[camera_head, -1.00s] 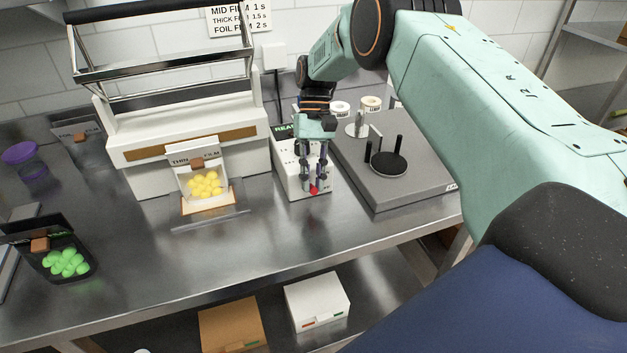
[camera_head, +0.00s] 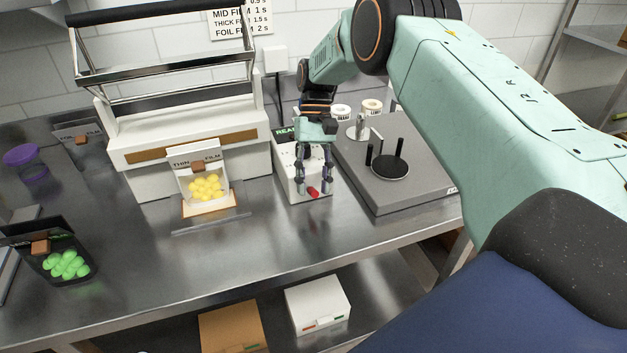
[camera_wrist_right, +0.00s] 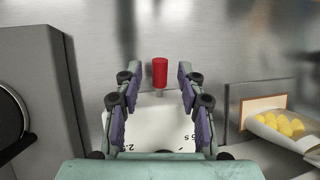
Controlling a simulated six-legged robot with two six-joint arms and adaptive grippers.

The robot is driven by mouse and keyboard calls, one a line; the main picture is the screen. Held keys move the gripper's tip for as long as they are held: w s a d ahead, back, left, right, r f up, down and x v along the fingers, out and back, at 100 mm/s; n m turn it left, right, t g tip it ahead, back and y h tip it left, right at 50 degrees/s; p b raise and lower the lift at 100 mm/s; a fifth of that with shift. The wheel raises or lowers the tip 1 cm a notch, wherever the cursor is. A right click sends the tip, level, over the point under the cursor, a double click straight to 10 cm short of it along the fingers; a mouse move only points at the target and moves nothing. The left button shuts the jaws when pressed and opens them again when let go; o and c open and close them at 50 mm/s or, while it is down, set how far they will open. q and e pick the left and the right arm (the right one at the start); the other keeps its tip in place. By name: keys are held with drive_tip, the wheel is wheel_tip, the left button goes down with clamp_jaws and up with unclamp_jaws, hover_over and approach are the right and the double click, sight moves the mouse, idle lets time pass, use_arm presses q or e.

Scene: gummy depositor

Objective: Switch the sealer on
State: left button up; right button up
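The sealer (camera_head: 150,142) is a white machine with a raised black-handled frame, at the left back of the steel table. A white control box (camera_head: 286,170) with a partly hidden green "REA..." display stands to its right. A red lever (camera_head: 313,190) sticks out at the box's front; it also shows as a red cylinder in the right wrist view (camera_wrist_right: 160,71). My right gripper (camera_head: 314,186) is open over the box's front. In the wrist view the lever lies between and just beyond its open fingers (camera_wrist_right: 156,84), with no contact visible. My left gripper is not in view.
A thin-film bag of yellow gummies (camera_head: 205,185) stands before the sealer. A black bag with green gummies (camera_head: 48,250) is at the left. A grey platform (camera_head: 395,190) with a black disc is close right of the box. Steel table (camera_head: 240,255) is bare in front.

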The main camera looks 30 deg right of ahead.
drive_tip(key=v, duration=0.5)
drive_tip(key=shift+w+d+r, duration=0.1)
drive_tip(key=shift+w, duration=0.1)
drive_tip(key=shift+v, duration=0.85)
drive_tip(key=shift+r, duration=0.2)
drive_tip(key=shift+r, duration=0.1)
